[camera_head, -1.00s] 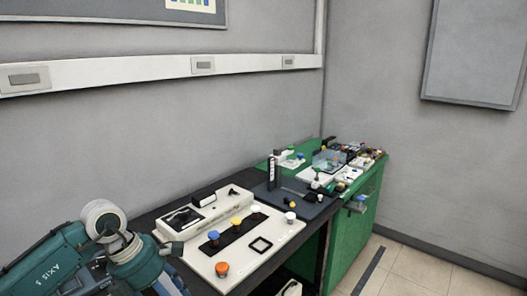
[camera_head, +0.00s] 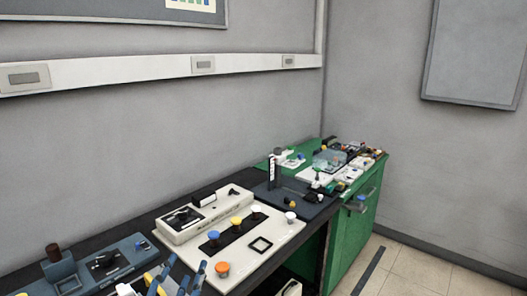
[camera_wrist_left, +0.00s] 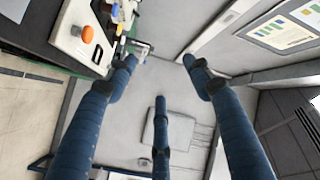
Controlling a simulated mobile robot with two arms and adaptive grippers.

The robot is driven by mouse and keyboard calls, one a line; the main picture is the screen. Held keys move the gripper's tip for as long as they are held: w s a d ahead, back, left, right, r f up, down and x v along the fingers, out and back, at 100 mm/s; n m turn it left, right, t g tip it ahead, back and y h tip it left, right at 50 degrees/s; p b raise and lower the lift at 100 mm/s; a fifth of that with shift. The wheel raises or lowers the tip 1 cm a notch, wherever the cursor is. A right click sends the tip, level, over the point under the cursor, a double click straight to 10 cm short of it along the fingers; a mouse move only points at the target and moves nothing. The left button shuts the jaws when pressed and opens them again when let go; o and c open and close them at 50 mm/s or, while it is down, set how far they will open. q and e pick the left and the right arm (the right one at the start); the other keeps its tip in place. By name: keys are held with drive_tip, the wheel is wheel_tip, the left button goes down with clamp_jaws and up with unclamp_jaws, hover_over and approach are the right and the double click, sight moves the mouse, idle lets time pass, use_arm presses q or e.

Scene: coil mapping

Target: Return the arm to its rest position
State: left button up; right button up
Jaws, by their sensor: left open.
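My left gripper (camera_head: 185,280) shows only in part at the bottom edge of the head view, with its blue fingers pointing upward. In the left wrist view its fingers (camera_wrist_left: 165,78) are spread wide and hold nothing. The left arm behind it is out of the head view. In the head view the fingers appear just left of the white board (camera_head: 262,262) with coloured knobs. I cannot tell how far apart they are. My right gripper is in neither view.
On the dark bench stand a white instrument (camera_head: 203,212), a blue-grey device (camera_head: 105,262) at the left, and a dark plate (camera_head: 318,205) with small parts. A green cabinet (camera_head: 350,225) stands beyond, its top crowded. Bare floor (camera_head: 415,270) lies at the right.

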use_arm(q)
drive_tip(key=s+a+f+n+g+y, duration=0.1)
drive_tip(key=s+a+f+n+g, duration=0.15)
drive_tip(key=s+f+g, duration=0.4)
drive_tip(key=s+a+f+n+g+y, duration=0.1)
drive_tip(key=s+a+f+n, duration=0.2)
drive_tip(key=f, duration=0.7)
drive_tip(key=s+d+f+n+g, duration=0.1)
drive_tip(key=s+f+g, duration=0.15)
drive_tip(key=s, duration=0.35)
drive_tip(key=s+d+f+g+h, duration=0.1)
drive_tip(key=s+f+g, duration=0.15)
drive_tip(key=s, duration=0.45)
drive_tip(key=s+d+f+n+g, duration=0.1)
drive_tip(key=s+f+g, duration=0.1)
drive_tip(key=s+f, duration=0.3)
wheel_tip(320, 180, down, 23)
drive_tip(key=s, duration=0.3)
drive_tip(key=s+a+f+g, duration=0.2)
drive_tip(key=s+a+f, duration=0.1)
drive_tip(key=s+f, duration=1.4)
drive_tip(key=shift+s+f+m, duration=0.3)
drive_tip(key=shift+f+m, duration=0.15)
drive_tip(key=shift+f, duration=0.3)
drive_tip(key=shift+a, duration=0.1)
